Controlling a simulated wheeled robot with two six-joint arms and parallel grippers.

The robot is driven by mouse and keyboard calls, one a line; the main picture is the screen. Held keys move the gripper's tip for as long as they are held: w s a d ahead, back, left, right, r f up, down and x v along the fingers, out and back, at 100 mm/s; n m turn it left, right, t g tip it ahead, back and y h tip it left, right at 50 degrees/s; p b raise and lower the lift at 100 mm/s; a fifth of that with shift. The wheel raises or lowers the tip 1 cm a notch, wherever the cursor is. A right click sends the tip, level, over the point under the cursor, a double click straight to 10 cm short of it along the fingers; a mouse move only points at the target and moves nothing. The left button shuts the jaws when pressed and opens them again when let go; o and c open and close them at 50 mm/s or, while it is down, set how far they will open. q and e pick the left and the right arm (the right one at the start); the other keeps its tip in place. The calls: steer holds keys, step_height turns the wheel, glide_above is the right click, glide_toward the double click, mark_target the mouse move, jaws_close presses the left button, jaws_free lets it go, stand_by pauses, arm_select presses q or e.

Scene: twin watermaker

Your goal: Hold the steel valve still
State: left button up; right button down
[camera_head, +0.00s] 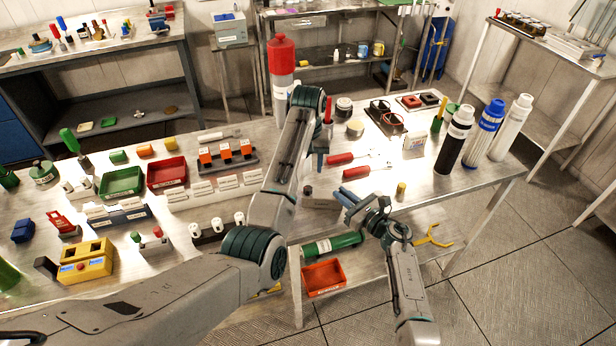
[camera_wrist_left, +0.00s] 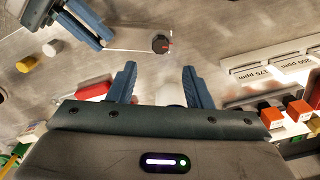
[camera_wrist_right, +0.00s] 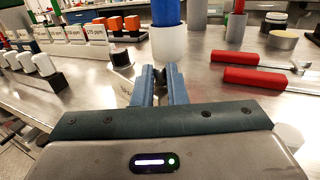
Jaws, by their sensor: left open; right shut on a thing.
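What I take for the steel valve is a pale metal piece with a dark round knob, lying on the bench by its front edge in the head view (camera_head: 322,204). In the left wrist view the valve (camera_wrist_left: 132,39) runs from my right gripper to the knob. My right gripper (camera_head: 346,197) is low at the bench edge, shut on the valve's near end; its closed fingers (camera_wrist_right: 159,88) show in the right wrist view. My left gripper (camera_head: 320,160) is higher and behind the valve, pointing down. Its fingers (camera_wrist_left: 158,80) are apart, with a pale round thing partly hidden beyond them.
Red-handled tools (camera_head: 345,158) lie behind the valve. A yellow cylinder (camera_head: 401,191) stands to its right. White knobs on a dark block (camera_head: 218,229) and labelled white blocks (camera_head: 213,190) are to the left. A tall red-topped bottle (camera_head: 282,75) stands behind my left arm.

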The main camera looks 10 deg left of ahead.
arm_select(q)
steer(key=shift+r, duration=1.7)
arm_select(e)
steer(key=c, duration=1.4)
jaws_free()
